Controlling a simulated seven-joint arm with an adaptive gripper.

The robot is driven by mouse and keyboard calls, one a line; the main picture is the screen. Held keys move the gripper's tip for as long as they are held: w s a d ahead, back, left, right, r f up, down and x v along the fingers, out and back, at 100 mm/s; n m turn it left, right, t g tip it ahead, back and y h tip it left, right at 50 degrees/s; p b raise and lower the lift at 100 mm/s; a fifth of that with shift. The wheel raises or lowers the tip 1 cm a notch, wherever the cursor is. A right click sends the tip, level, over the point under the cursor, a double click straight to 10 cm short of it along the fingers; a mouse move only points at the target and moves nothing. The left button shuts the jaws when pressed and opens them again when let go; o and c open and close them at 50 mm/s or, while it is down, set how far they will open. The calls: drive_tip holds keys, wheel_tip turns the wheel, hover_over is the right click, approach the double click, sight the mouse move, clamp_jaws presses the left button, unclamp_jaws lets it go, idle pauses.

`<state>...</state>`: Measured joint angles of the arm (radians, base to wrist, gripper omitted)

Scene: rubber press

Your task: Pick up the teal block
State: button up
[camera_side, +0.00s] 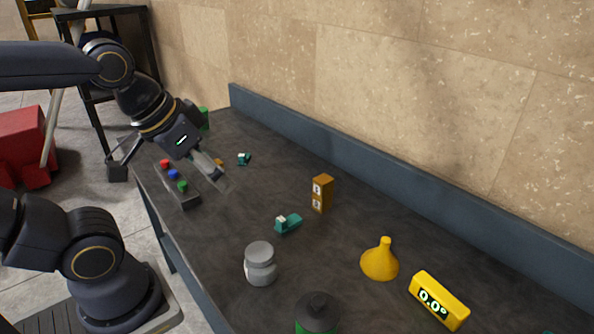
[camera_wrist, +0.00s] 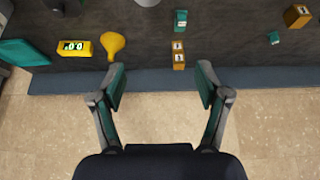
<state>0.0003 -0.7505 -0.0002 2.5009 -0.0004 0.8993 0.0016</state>
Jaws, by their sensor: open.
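A small teal block with a white patch (camera_side: 288,223) lies near the middle of the bench, in front of an orange block. It also shows at the top of the wrist view (camera_wrist: 180,20). A second, smaller teal piece (camera_side: 244,158) lies farther back, and at the right in the wrist view (camera_wrist: 274,38). I cannot tell which one the task means. My gripper (camera_side: 222,182) is open and empty above the bench, to the upper left of the nearer block. In the wrist view its fingers (camera_wrist: 160,78) are spread apart, with no block between them.
The orange block (camera_side: 322,194) stands beside the nearer teal block. A grey jar (camera_side: 260,264), yellow funnel (camera_side: 380,260) and yellow display (camera_side: 438,301) are at the near side. A button box (camera_side: 185,199) sits by the edge. A raised ledge (camera_side: 400,185) lines the wall.

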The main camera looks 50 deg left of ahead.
drive_tip(key=c, duration=0.3)
